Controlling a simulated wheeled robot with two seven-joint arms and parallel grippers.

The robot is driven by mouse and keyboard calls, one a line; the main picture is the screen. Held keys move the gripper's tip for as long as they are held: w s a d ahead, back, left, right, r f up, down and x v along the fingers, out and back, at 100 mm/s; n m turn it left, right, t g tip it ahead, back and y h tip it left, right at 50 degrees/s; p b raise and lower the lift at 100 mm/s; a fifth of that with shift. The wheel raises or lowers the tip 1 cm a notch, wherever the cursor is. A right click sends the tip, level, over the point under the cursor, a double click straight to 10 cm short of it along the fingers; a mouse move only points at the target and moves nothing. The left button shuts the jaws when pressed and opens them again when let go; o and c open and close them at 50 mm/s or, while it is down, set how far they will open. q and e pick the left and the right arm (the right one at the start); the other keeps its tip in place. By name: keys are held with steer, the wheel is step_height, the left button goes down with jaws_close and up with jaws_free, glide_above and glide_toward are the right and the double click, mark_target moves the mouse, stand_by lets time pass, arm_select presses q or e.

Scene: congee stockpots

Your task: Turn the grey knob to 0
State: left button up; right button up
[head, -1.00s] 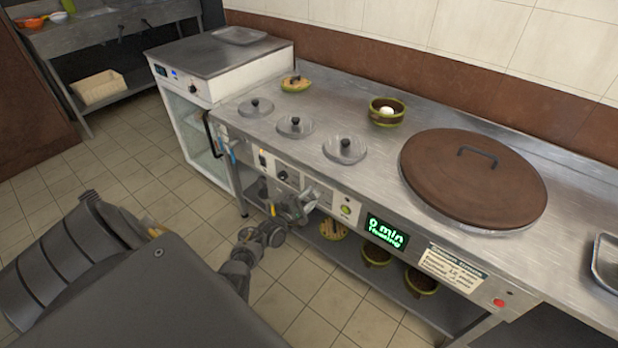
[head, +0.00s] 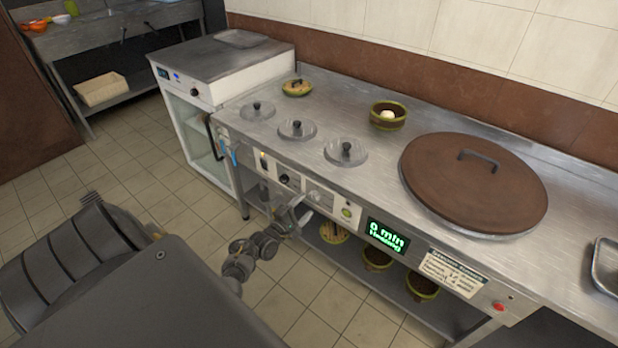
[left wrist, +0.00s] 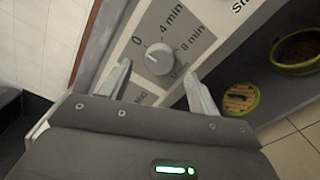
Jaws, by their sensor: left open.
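The grey knob (left wrist: 160,59) is on a light panel in the left wrist view, with printed marks 0, 4 min and 8 min around it. Which mark its pointer faces is too unclear to tell. My left gripper (left wrist: 157,73) is open, with one finger on each side of the knob's lower part and visible gaps to it; nothing is held. In the head view my left gripper (head: 296,212) is just in front of and below the control panel (head: 318,195). My right gripper is out of view.
A large brown lid (head: 473,182) and several small glass lids sit on the steel counter above the panel. A green bowl (head: 388,114) stands behind them. Pots, including one green pot (left wrist: 297,52), stand on the shelf below. A white fridge (head: 215,85) is at the left.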

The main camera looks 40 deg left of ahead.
arm_select(q)
steer(key=s, duration=0.6)
steer(key=shift+s, duration=0.4)
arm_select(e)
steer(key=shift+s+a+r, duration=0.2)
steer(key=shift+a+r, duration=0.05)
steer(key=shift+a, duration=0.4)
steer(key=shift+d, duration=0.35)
